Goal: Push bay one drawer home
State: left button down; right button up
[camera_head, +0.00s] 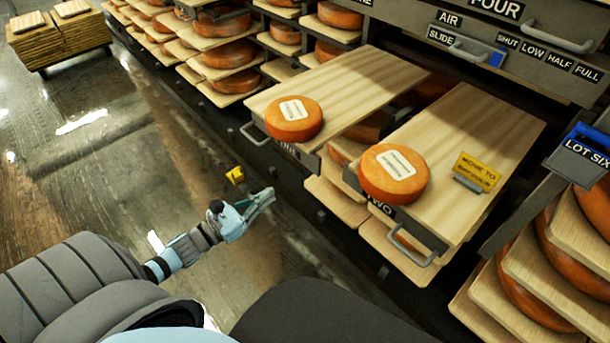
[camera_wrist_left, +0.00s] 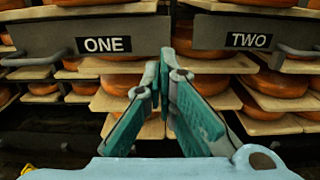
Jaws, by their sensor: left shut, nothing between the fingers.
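The bay one drawer (camera_head: 345,88) is pulled out from the rack, a pale wooden board with an orange cheese wheel (camera_head: 294,119) near its front. Its metal handle (camera_head: 255,134) is on the front, and the label there is partly hidden by angle. In the left wrist view the drawer front marked ONE (camera_wrist_left: 70,50) is at upper left, with its handle at the far left. My left gripper (camera_head: 268,196) is shut and empty, in front of and below drawer one in the head view, apart from it. In the wrist view its fingertips (camera_wrist_left: 165,68) point between the two drawer fronts.
The drawer marked TWO (camera_head: 455,140) is also out, holding a cheese wheel (camera_head: 393,174) and a yellow sign (camera_head: 477,172). A panel with a slide control (camera_head: 465,47) is above. A LOT SIX holder (camera_head: 580,155) stands right. Wet floor (camera_head: 90,150) is open at left.

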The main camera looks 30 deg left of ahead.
aim_at(313, 163)
pick_arm(q)
jog(key=b+x, duration=0.1)
jog(key=x, duration=1.2)
jog(key=shift+w, duration=0.35)
